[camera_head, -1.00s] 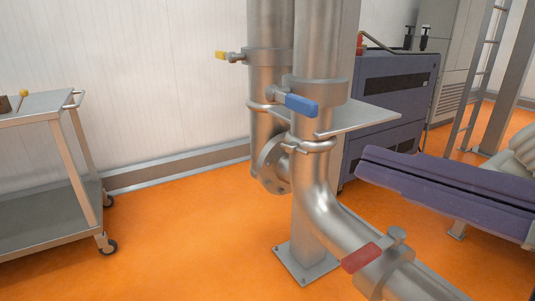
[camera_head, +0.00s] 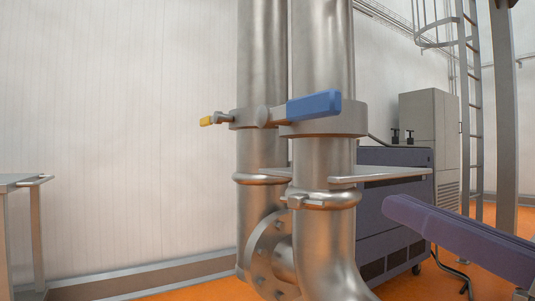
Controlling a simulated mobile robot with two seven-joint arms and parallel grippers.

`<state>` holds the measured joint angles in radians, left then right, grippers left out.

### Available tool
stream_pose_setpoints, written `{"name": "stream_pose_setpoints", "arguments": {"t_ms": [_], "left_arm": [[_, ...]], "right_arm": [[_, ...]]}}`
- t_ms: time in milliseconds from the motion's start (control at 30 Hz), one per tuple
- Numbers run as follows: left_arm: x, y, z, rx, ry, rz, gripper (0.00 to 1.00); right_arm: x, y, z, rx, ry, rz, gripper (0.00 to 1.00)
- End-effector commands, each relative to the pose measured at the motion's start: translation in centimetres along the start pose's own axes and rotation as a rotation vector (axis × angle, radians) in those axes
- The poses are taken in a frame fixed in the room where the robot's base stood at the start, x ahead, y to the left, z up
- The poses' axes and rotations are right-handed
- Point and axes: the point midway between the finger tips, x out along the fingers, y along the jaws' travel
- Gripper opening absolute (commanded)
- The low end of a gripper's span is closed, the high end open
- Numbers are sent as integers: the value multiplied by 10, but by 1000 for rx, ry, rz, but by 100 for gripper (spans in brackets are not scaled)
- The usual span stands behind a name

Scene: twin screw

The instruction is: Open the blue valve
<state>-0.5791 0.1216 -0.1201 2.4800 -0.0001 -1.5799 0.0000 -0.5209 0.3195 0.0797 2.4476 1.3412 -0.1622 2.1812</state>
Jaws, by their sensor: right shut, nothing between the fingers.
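The blue valve handle (camera_head: 315,104) sits on the collar of the right-hand steel pipe, near the middle of the view. It points to the right and tilts slightly up. My right gripper (camera_head: 402,210) is the dark purple form coming in from the right edge. Its fingers are shut and empty, pointing left. They lie below and to the right of the blue handle in the picture, apart from it. My left gripper is not in view.
A yellow handle (camera_head: 212,120) sticks out left from the other pipe. A flat metal plate (camera_head: 385,174) juts right below the blue handle. A purple cabinet (camera_head: 385,235) stands behind, near a ladder (camera_head: 475,110). A metal cart (camera_head: 30,185) is at the left edge.

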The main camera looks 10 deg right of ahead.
Motion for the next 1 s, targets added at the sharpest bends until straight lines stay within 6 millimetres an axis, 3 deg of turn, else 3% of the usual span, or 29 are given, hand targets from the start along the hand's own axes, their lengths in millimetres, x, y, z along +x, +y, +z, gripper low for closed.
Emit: {"name": "stream_pose_setpoints", "arguments": {"t_ms": [333, 600, 833, 1000], "left_arm": [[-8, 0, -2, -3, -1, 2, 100], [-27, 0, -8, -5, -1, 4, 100], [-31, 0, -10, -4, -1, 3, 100], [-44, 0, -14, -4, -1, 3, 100]], "right_arm": [[10, -1, 3, -3, -2, -3, 0], [58, 0, 5, 0, -4, 0, 0], [104, 1, 3, -2, -4, 2, 0], [108, 1, 30, -4, -2, 1, 0]]}}
